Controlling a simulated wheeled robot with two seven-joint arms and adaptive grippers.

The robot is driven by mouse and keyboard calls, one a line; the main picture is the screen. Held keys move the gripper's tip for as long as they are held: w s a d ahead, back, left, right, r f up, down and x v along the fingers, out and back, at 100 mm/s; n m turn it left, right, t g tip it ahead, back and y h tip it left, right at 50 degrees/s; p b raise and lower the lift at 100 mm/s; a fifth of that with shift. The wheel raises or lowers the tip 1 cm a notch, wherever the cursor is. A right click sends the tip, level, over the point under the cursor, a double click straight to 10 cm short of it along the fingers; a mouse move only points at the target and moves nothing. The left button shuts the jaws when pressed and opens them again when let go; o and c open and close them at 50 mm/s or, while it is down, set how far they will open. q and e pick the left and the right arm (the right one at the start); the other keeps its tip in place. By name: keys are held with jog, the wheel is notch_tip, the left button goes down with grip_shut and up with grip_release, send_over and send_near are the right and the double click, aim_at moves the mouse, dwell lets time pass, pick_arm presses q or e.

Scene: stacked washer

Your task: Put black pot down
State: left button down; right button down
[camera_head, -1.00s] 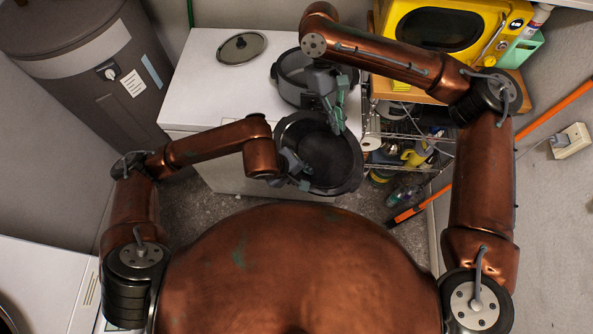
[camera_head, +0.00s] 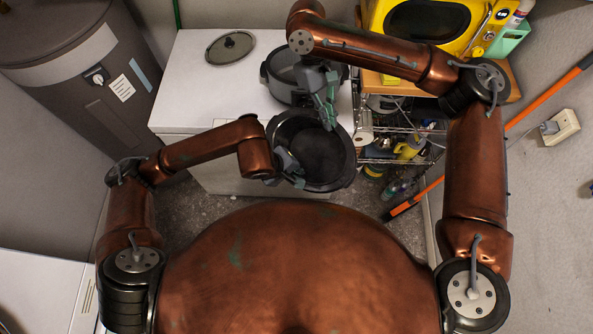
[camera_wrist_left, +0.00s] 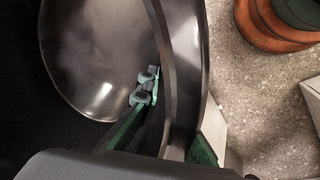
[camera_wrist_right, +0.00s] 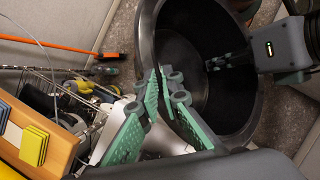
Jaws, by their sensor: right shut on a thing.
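The black pot (camera_head: 322,158) is a deep, empty vessel in front of the white machine's front edge, over the floor. My right gripper (camera_head: 328,118) is shut on its far rim; in the right wrist view the fingers (camera_wrist_right: 166,98) sit on either side of the pot wall. My left gripper (camera_head: 287,165) is at the pot's left rim. In the left wrist view one finger is inside the pot (camera_wrist_left: 95,60) and the other outside, with a gap to the wall. The pot's underside is hidden.
A wire rack (camera_head: 385,150) with bottles stands at right, under a yellow microwave (camera_head: 428,22).

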jog(key=shift+r, duration=0.1)
dwell(0.4)
jog(key=c, duration=2)
grip_release()
jog(key=shift+c, duration=0.2)
